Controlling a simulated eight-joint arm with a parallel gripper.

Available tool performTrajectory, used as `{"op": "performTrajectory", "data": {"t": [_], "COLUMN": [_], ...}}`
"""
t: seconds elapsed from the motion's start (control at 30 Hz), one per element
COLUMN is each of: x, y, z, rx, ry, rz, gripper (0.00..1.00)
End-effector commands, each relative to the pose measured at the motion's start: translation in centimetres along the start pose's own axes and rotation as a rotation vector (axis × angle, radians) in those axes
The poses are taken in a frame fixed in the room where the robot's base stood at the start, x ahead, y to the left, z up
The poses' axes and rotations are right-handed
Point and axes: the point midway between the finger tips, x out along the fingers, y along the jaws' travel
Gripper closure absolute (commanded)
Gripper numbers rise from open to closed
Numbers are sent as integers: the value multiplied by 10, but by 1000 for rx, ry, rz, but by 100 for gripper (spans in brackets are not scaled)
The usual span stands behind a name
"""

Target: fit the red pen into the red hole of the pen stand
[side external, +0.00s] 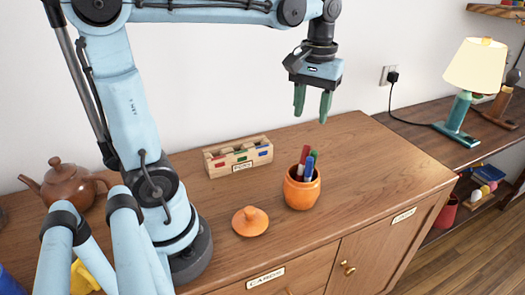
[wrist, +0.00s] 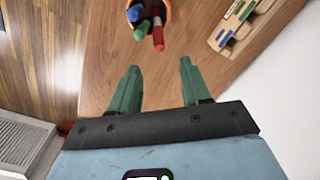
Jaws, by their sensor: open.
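My gripper (side external: 312,104) is open and empty, with green fingers pointing down. It is raised above the cabinet top, over and slightly behind the orange pot. The fingers also show in the wrist view (wrist: 158,85). The red pen (side external: 305,155) leans upright in the pot with a blue pen (side external: 309,167) and a green pen (side external: 314,156). In the wrist view the red pen (wrist: 158,36) lies beyond the fingertips. The wooden pen stand (side external: 238,157) is against the wall, left of the pot, with coloured marks on its front. Its holes are too small to make out clearly.
The orange pot (side external: 301,191) stands near the front edge. An orange lid (side external: 250,221) lies to its left. A brown teapot (side external: 66,185) is at the far left. A lamp (side external: 470,85) stands on the lower right shelf. The cabinet top (side external: 375,165) is clear right of the pot.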

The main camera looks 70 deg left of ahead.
Motion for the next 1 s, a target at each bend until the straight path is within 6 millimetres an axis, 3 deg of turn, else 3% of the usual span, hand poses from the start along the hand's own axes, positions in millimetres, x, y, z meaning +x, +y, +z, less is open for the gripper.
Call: {"op": "performTrajectory", "data": {"t": [0.23,0.57,1.0], "x": [36,55,102], "y": [0,0,0], "z": [0,0,0], "rx": [2,3,3], "ry": [2,3,3], "rz": [1,2,2], "gripper": [53,53,53]}}
